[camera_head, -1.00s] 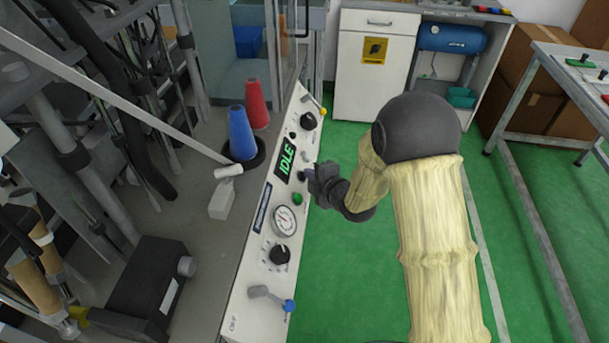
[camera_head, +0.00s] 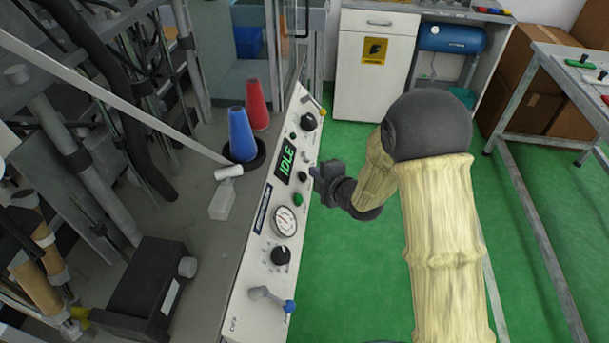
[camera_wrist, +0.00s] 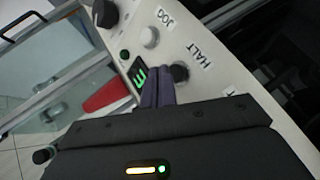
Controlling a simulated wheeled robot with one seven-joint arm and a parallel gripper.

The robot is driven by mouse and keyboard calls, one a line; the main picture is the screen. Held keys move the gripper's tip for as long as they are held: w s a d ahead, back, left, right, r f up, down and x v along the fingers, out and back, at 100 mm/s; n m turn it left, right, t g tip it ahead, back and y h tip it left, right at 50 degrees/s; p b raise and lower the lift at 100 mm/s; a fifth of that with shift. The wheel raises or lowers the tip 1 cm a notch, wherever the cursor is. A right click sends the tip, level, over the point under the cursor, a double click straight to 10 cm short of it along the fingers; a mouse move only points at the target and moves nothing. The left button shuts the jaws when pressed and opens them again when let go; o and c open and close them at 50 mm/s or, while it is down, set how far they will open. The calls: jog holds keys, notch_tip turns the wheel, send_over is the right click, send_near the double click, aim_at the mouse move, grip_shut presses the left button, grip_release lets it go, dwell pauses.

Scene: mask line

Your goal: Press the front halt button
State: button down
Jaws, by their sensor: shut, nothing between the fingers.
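The control panel (camera_head: 246,290) is a long white slanted face with a display (camera_head: 284,165) that reads IDLE in green. A black button (camera_head: 302,178) sits right of the display. In the wrist view a black button (camera_wrist: 180,73) lies beside the printed word HALT. My gripper (camera_head: 315,172) is at the panel's right edge in the head view, close to that button and seemingly apart from it. In the wrist view my shut, empty fingers (camera_wrist: 158,86) point at the panel just left of the black button.
Nearby on the panel are a grey JOG button (camera_wrist: 150,37), a green button (camera_head: 298,200), a gauge (camera_head: 285,221), knobs (camera_head: 281,255) and a blue-tipped lever (camera_head: 289,306). Blue (camera_head: 241,132) and red (camera_head: 256,105) cones stand behind. Green floor (camera_head: 340,270) lies clear at right.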

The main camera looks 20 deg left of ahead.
jog(key=d+r, duration=0.1)
jog(key=d, duration=0.1)
jog(key=w+d+r+p, duration=0.1)
jog(key=r, duration=0.1)
jog(key=shift+d, duration=0.35)
dwell(0.7)
